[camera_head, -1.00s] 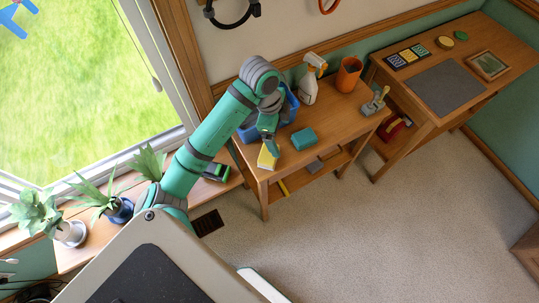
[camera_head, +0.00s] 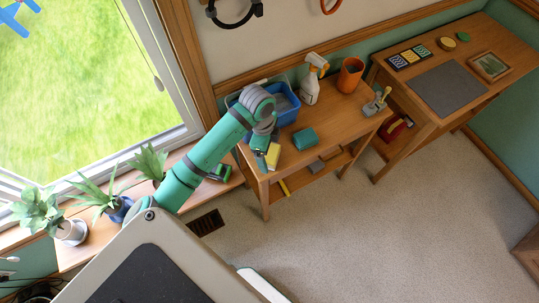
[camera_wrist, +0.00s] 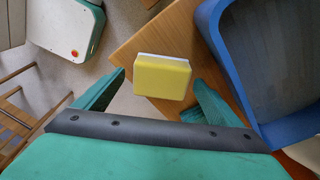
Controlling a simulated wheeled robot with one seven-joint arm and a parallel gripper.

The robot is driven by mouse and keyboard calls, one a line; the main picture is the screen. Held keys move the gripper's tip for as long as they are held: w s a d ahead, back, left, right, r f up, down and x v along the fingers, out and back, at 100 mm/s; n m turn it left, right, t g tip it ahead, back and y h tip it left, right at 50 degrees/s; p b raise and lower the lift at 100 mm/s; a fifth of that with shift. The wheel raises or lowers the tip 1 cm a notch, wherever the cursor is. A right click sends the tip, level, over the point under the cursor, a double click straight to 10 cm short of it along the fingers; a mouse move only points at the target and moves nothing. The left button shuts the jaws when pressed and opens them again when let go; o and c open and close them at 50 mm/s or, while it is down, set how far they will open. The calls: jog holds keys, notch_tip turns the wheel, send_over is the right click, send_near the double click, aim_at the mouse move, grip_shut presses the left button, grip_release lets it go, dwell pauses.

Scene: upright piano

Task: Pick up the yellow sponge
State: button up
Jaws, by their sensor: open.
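The yellow sponge (camera_head: 273,156) lies near the left front corner of the small wooden table (camera_head: 338,124). In the wrist view the sponge (camera_wrist: 162,78) shows its yellow face and a white layer along its far edge. My gripper (camera_wrist: 160,88) is open, with one green finger on each side of the near part of the sponge. The fingers do not visibly touch it. In the head view my gripper (camera_head: 259,160) is just left of the sponge, partly hidden by my arm.
A blue bin (camera_head: 288,112) stands close behind the sponge; it also shows in the wrist view (camera_wrist: 222,65). A spray bottle (camera_head: 311,88), an orange cup (camera_head: 350,75) and a small grey holder (camera_head: 375,106) stand farther right.

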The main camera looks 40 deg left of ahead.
jog(key=shift+w+d+f, duration=0.1)
jog(key=shift+f, duration=0.75)
jog(key=shift+c, duration=0.3)
jog(key=shift+w, duration=0.1)
jog(key=c, duration=1.1)
jog(key=shift+c, duration=0.2)
